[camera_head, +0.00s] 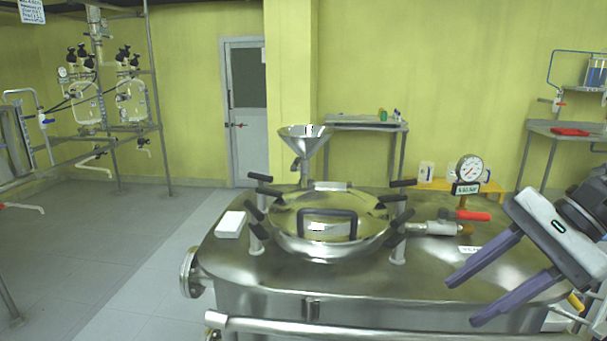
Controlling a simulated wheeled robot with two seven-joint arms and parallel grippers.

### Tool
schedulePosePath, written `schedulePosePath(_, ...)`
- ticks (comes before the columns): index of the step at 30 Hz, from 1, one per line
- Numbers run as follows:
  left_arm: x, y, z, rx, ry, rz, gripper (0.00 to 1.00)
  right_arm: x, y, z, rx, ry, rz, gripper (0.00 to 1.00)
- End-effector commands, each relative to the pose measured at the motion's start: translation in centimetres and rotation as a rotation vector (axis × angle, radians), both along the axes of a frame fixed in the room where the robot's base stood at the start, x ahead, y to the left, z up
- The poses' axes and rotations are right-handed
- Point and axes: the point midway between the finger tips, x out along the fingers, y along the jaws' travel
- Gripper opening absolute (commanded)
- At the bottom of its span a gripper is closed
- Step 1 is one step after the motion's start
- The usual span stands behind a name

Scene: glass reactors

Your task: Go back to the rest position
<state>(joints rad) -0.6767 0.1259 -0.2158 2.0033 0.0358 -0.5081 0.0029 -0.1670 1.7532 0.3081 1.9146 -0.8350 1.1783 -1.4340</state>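My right gripper (490,280) is at the right of the head view, above the right end of the steel reactor top. Its two purple-grey fingers are spread apart with nothing between them. My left gripper is not in view. The steel reactor (370,277) fills the lower middle. Its round lid (372,205) has a dark handle and is seated on the vessel, with black-handled clamps around it.
A red-handled valve (472,216) and a pressure gauge (469,170) stand on the reactor near my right gripper. A funnel (306,138) rises behind the lid. A white box (231,224) lies at its left. Floor at the left is clear.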

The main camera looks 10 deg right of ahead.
Motion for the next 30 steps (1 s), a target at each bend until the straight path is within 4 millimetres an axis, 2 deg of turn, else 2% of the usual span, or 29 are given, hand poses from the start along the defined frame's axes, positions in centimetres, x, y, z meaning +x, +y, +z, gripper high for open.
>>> schedulePosePath(6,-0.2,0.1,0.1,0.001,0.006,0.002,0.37,2.1,2.9,-3.0,0.505,0.195,-0.348,0.38)
schedulePosePath(11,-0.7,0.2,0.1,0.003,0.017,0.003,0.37,4.6,3.2,-6.5,1.032,0.503,-0.765,0.38)
schedulePosePath(14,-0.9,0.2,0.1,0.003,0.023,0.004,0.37,5.5,2.4,-10.2,1.346,0.743,-1.041,0.38)
schedulePosePath(17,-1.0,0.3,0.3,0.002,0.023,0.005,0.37,5.4,1.5,-15.3,1.644,1.011,-1.324,0.38)
schedulePosePath(20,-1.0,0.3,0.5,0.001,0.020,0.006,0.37,3.7,1.6,-21.6,1.918,1.303,-1.614,0.38)
schedulePosePath(21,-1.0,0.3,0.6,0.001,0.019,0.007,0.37,2.6,2.0,-24.2,2.019,1.427,-1.732,0.38)
schedulePosePath(22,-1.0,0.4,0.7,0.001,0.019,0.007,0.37,1.6,2.5,-26.2,-2.063,-1.501,1.796,0.38)
schedulePosePath(24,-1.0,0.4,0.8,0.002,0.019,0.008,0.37,-1.0,4.3,-30.5,-1.806,-1.401,1.630,0.38)
schedulePosePath(27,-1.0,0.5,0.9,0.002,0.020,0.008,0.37,-4.7,7.7,-35.0,-1.505,-1.269,1.432,0.38)
schedulePosePath(30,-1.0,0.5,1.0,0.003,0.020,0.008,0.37,-7.9,11.1,-37.8,-1.285,-1.162,1.291,0.38)
